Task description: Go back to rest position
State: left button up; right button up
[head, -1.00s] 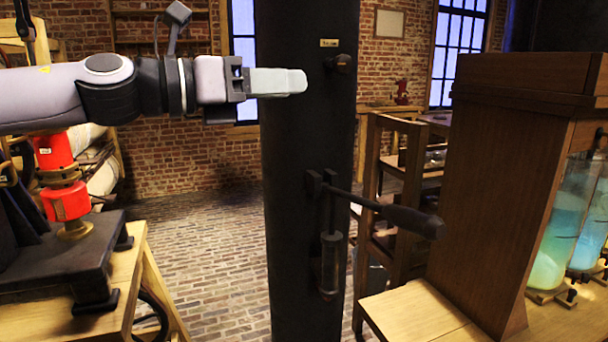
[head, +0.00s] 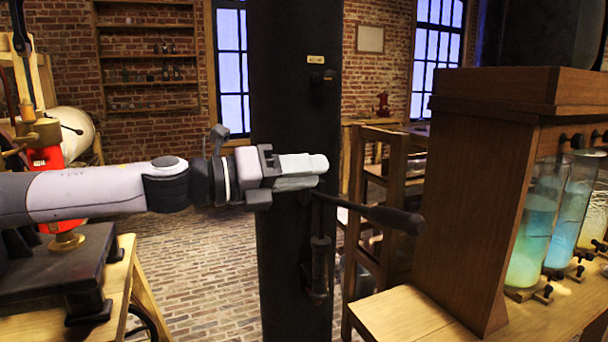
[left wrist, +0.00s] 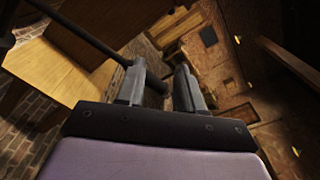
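My left gripper (head: 303,170) reaches in from the left at mid-height, in front of the dark column (head: 292,110). Its two pale fingers look apart, with nothing seen held between them. In the left wrist view, the fingers (left wrist: 160,92) have a gap between them. The lever (head: 372,211) on the column, with a dark handle, is just below and right of the fingertips in the head view. A dark rod also crosses the upper left of the wrist view; I cannot tell if it touches a finger. My right gripper is not in view.
A wooden cabinet (head: 470,190) with glass jars (head: 535,225) of glowing liquid stands at the right. A wooden stool or chair frame (head: 385,185) is behind the lever. A bench with a black and red device (head: 48,160) is at the left. Brick floor (head: 200,265) lies open between.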

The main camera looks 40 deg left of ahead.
pick_arm(q)
jog(key=shift+f, duration=0.2)
dwell(0.5)
jog(key=w+d+f+n+y, duration=0.1)
jog(key=d+f+n, duration=0.1)
jog(key=f+n, duration=0.85)
jog(key=d+f+n+y, duration=0.15)
jog(key=f+n, duration=0.35)
jog(key=f, duration=1.1)
jog(key=s+d+f+n+g+y, duration=0.2)
jog(key=s+d+f+n, duration=0.2)
jog(key=s+f+n, duration=0.3)
jog(key=s+d+f+n+g+y, duration=0.2)
jog(key=s+d+f+n, duration=0.3)
jog(key=f, duration=1.3)
jog(key=s+n+g, duration=0.1)
jog(key=s+n, duration=0.2)
jog(key=s, duration=0.2)
jog(key=shift+s, duration=0.3)
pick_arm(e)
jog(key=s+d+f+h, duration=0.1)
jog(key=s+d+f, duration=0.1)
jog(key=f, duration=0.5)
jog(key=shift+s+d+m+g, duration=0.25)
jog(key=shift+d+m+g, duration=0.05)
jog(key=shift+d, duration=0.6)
